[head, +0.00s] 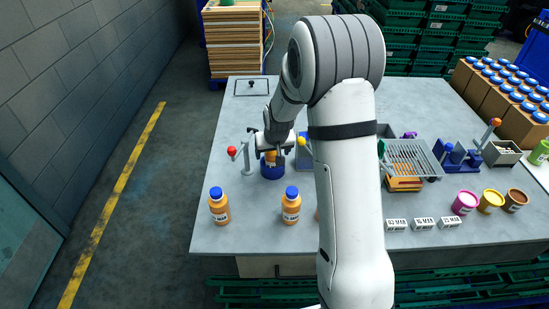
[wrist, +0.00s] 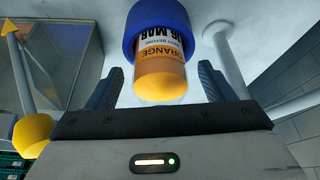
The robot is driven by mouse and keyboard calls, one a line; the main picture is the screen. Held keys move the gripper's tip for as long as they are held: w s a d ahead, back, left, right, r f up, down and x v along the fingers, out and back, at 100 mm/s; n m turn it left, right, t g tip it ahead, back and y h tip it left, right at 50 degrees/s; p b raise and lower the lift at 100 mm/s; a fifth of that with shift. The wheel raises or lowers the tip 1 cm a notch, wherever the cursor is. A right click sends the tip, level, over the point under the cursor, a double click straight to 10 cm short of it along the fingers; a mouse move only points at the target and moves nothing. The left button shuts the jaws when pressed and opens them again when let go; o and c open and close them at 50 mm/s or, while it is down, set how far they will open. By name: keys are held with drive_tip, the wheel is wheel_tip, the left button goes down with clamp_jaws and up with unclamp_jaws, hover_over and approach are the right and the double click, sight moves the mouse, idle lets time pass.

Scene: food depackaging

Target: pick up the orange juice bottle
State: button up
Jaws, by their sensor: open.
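An orange bottle (head: 271,158) sits in a round blue holder (head: 272,172) on the table, below my gripper (head: 273,143). In the wrist view the bottle (wrist: 160,75) reads ORANGE on its label, and the blue holder (wrist: 130,35) rings it. No blue cap shows on its near end. My gripper (wrist: 160,86) is open, with one finger on each side of the bottle and gaps between. Two other orange bottles with blue caps, a left one (head: 220,208) and a right one (head: 291,207), stand upright near the front edge. My arm partly hides another orange thing beside them.
A red-knobbed lever (head: 232,151) stands left of the holder and a yellow knob (head: 301,141) right of it. A wire rack (head: 411,157), jars (head: 465,202) and white date blocks (head: 397,225) are to the right. The table's left front is mostly clear.

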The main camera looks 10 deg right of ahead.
drive_tip(key=shift+c, duration=0.2)
drive_tip(key=c, duration=1.1)
drive_tip(key=shift+c, duration=0.2)
wheel_tip(320, 180, up, 18)
drive_tip(key=b, duration=0.3)
drive_tip(key=s+d+r+p, duration=0.1)
drive_tip(key=s+d+r, duration=0.25)
drive_tip(key=d, duration=0.35)
drive_tip(key=s+d+r+p, duration=0.2)
drive_tip(key=d+r, duration=0.3)
drive_tip(key=d, duration=0.2)
drive_tip(key=s+d, duration=0.3)
drive_tip(key=d, duration=0.4)
drive_tip(key=s+d+b, duration=0.1)
drive_tip(key=s+d, duration=0.2)
drive_tip(key=d, duration=0.4)
drive_tip(key=shift+w, duration=0.2)
drive_tip(key=shift+w, duration=0.25)
